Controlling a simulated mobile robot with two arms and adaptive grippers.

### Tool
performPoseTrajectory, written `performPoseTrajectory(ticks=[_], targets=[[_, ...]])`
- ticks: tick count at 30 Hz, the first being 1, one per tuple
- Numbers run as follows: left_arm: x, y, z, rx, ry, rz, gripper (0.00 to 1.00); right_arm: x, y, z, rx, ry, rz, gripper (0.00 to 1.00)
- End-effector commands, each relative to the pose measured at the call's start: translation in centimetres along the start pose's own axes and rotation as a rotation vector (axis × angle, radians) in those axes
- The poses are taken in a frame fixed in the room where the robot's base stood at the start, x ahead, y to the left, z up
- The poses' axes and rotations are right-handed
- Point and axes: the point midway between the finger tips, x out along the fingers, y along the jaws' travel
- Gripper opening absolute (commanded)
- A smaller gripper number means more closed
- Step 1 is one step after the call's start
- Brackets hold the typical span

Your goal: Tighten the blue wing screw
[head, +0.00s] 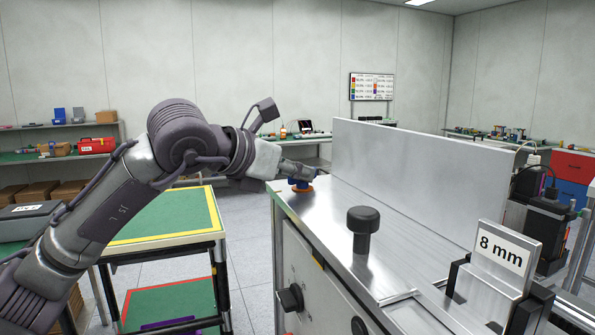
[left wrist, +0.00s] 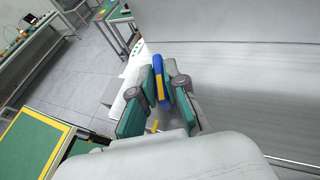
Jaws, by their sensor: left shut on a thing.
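The blue wing screw (head: 299,183) stands at the far left corner of the metal machine top, with an orange part (head: 304,189) at its foot. In the left wrist view the blue wing (left wrist: 158,78) rises between the two green-padded fingers. My left gripper (head: 306,172) reaches over it from the left and is shut on it; the gripper also shows in the left wrist view (left wrist: 160,92). The fingers hide part of the screw, and its thread is not visible. My right gripper is in neither view.
A tall metal plate (head: 420,175) stands along the machine top, close to the right of the screw. A black knob (head: 362,222) rises nearer, and an "8 mm" block (head: 500,255) sits at front right. A green-topped cart (head: 165,215) stands left of the machine.

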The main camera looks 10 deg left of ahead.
Motion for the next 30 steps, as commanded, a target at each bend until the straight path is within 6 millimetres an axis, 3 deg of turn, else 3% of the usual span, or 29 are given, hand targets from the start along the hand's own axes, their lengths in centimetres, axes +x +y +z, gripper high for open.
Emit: performPoseTrajectory(ticks=[13,25,26,30], targets=[[0.1,0.5,0.1,0.117,0.006,-0.294,0.0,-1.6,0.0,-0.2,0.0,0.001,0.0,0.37],[0.1,0.4,0.1,0.138,-0.001,-0.329,0.0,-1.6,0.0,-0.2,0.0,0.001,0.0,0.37],[0.1,0.4,0.1,0.138,-0.001,-0.329,0.17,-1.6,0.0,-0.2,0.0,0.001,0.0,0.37],[0.1,0.4,0.1,0.138,-0.001,-0.329,0.38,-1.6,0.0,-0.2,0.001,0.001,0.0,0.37]])
